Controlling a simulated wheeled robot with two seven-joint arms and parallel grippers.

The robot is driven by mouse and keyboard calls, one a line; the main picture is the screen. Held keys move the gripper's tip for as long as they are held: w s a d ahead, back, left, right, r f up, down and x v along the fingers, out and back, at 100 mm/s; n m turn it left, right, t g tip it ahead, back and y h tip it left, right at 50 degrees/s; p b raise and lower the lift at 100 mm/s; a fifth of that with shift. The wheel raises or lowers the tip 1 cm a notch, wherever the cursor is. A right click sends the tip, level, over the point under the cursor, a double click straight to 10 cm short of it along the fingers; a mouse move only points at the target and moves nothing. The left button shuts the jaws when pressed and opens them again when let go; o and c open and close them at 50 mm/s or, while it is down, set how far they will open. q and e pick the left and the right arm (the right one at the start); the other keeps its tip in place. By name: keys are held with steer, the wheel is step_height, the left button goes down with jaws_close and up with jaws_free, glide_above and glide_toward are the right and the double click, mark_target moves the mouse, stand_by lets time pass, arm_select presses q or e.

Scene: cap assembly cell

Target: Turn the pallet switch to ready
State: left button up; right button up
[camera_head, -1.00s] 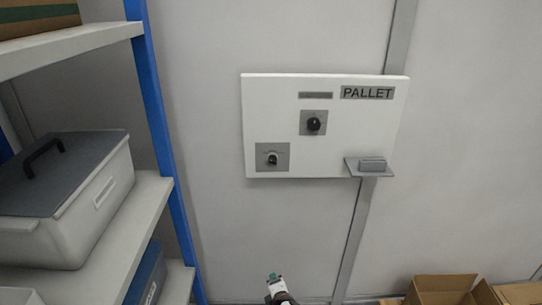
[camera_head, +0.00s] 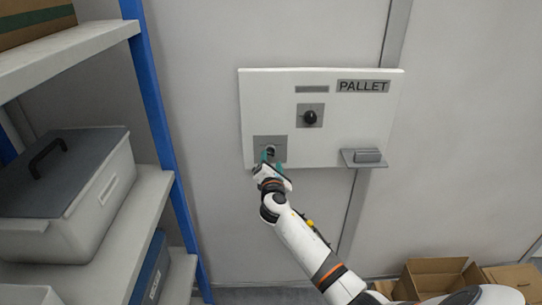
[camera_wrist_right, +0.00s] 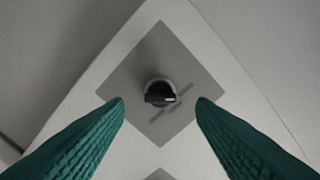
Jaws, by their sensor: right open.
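The white pallet panel (camera_head: 352,112) hangs on the wall and carries a "PALLET" label (camera_head: 363,86). Its lower-left grey plate holds a black rotary switch (camera_head: 270,150), partly hidden by my gripper in the head view. In the right wrist view this knob (camera_wrist_right: 160,94) shows whole, with a pale mark pointing right. A second black knob (camera_head: 310,118) sits on the upper middle plate. My right gripper (camera_head: 271,158) is open just below and in front of the lower-left switch. Its green fingers (camera_wrist_right: 160,112) stand on either side of the knob, apart from it. My left gripper is out of view.
A shelf with a blue post (camera_head: 150,110) and a grey-lidded bin (camera_head: 60,190) stands on the left. A small ledge with a grey block (camera_head: 366,157) juts from the panel's lower right. Open cardboard boxes (camera_head: 435,280) lie on the floor at lower right.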

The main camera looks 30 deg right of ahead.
mark_target(271, 154)
steer(key=shift+x, duration=1.7)
steer(key=c, duration=1)
steer(key=shift+f, duration=0.1)
